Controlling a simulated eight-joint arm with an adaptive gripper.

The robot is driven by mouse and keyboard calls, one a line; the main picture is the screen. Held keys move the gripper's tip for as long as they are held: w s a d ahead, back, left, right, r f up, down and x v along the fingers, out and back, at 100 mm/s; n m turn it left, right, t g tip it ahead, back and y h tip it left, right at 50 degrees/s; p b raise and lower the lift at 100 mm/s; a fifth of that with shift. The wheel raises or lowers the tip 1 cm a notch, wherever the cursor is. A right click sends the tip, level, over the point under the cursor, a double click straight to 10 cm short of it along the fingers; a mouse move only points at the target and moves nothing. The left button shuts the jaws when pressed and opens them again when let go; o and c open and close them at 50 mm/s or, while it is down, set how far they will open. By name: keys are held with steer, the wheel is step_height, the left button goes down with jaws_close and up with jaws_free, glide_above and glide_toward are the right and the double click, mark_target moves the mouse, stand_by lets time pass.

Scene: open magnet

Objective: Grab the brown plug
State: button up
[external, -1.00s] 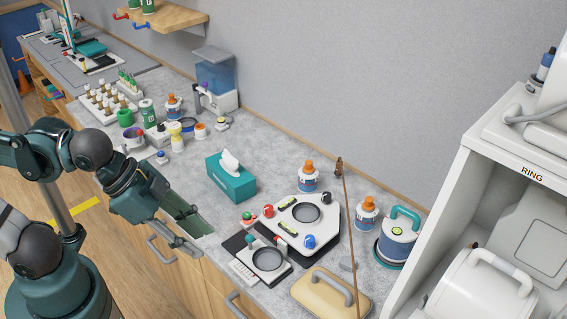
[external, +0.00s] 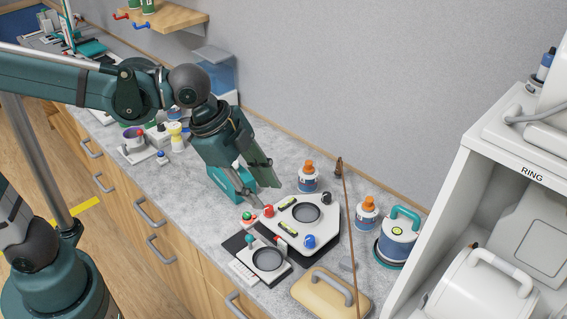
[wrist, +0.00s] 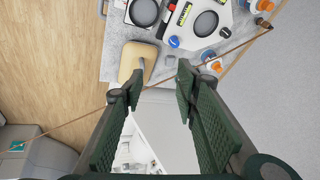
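The brown plug (external: 339,166) is small and dark brown, at the upper end of a thin brown cord (external: 349,235) that runs down to the lower right. In the wrist view the plug (wrist: 264,23) shows small at the upper right, with its cord crossing the picture diagonally beyond my fingers. My gripper (external: 268,194) is open and empty above the counter, to the left of the plug and well apart from it. In the wrist view both fingers of my gripper (wrist: 160,76) are spread wide with nothing between them.
A white control panel (external: 325,228) with knobs lies on the counter (external: 213,217). An orange-capped bottle (external: 308,179) stands left of the plug, another (external: 367,214) to its right. A tan case (external: 325,290) lies in front.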

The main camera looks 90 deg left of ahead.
steer(key=w+a+m+g+p, duration=0.1)
steer(key=w+a+m+p, duration=0.15)
steer(key=w+a, duration=0.75)
steer(key=m+g+p, duration=0.4)
steer(key=m, duration=0.5)
glide_toward(340, 158)
steer(key=shift+h, duration=0.4)
step_height(340, 158, down, 5)
steer(key=shift+a+f, duration=0.1)
steer(key=shift+a, duration=0.05)
steer(key=shift+s+a+f, duration=0.1)
steer(key=shift+a+f, duration=0.2)
steer(key=shift+a, duration=0.05)
steer(key=shift+f, duration=0.15)
steer(key=shift+f, duration=1.15)
steer(key=shift+f, duration=0.15)
